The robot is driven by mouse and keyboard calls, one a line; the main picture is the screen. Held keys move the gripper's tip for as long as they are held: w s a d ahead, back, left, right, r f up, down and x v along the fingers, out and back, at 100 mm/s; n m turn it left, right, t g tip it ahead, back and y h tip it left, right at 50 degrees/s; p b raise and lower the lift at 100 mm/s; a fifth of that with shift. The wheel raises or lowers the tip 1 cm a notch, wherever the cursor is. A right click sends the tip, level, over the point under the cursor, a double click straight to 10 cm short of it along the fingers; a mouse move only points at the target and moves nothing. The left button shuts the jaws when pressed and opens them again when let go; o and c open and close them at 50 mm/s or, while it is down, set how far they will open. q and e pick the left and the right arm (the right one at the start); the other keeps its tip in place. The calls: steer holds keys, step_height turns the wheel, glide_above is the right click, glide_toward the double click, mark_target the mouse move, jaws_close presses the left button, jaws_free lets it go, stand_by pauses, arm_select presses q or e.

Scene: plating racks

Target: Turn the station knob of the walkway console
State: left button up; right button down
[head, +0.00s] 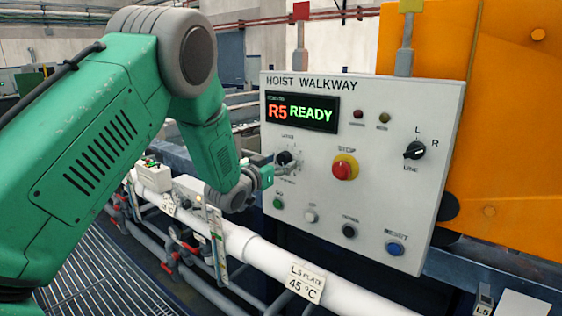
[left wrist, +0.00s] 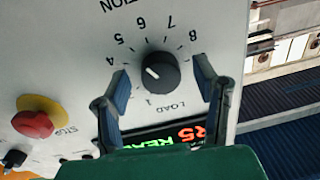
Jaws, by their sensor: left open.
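The walkway console (head: 385,200) is a white panel titled HOIST WALKWAY, with a display (head: 302,112) reading R5 READY. The station knob (head: 284,157) is a small black dial at the panel's left side. In the left wrist view the knob (left wrist: 161,72) shows a white mark on its left side, amid a ring of numerals and the word LOAD. My left gripper (head: 276,167) is at the knob. In the left wrist view its open fingers (left wrist: 161,68) stand on either side of the knob, with visible gaps. My right gripper is not in view.
A red stop button (head: 344,167) on a yellow collar sits right of the knob. A black L/R selector (head: 414,150), a blue reset button (head: 395,248) and other small buttons share the panel. A white pipe (head: 262,250) runs below, and an orange structure (head: 510,150) stands right.

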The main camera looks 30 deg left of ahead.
arm_select(q)
steer(key=shift+w, duration=0.15)
steer(key=shift+c, duration=0.5)
steer(key=shift+a, duration=0.1)
steer(key=c, duration=1.1)
steer(key=shift+o, duration=0.3)
steer(key=m+b, duration=0.3)
steer(key=shift+f+m, duration=0.15)
steer(key=shift+m, duration=0.15)
steer(key=shift+m+b, duration=0.9)
steer(key=shift+m, duration=0.2)
